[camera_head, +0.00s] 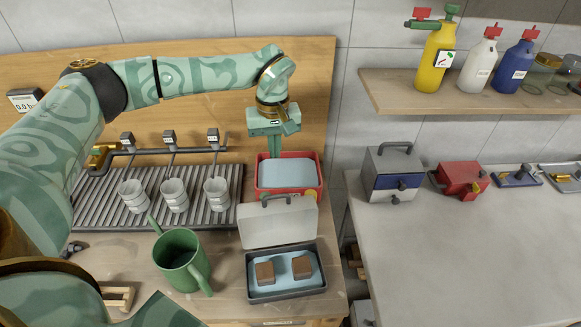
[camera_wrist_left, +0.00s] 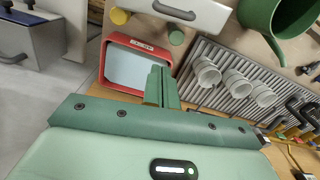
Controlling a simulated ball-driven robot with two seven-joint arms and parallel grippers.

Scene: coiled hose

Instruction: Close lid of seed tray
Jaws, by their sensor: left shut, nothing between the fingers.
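The seed tray (camera_head: 286,294) is a dark grey tray with a light blue inside and two brown blocks in it, on the wooden bench. Its pale grey lid (camera_head: 279,228) stands open at the tray's far side, with a dark handle on its upper edge. The lid also shows at the top of the left wrist view (camera_wrist_left: 207,14). My left gripper (camera_head: 276,151) is shut and empty, pointing down over the red tray behind the lid, apart from the lid. Its closed fingers show in the left wrist view (camera_wrist_left: 162,86). My right gripper is not in view.
A red tray (camera_head: 314,161) with a light blue inside stands behind the lid. A green watering can (camera_head: 181,262) stands left of the seed tray. Several white cups (camera_head: 174,194) stand on a ribbed drainer. A grey table (camera_head: 460,255) at the right is mostly clear.

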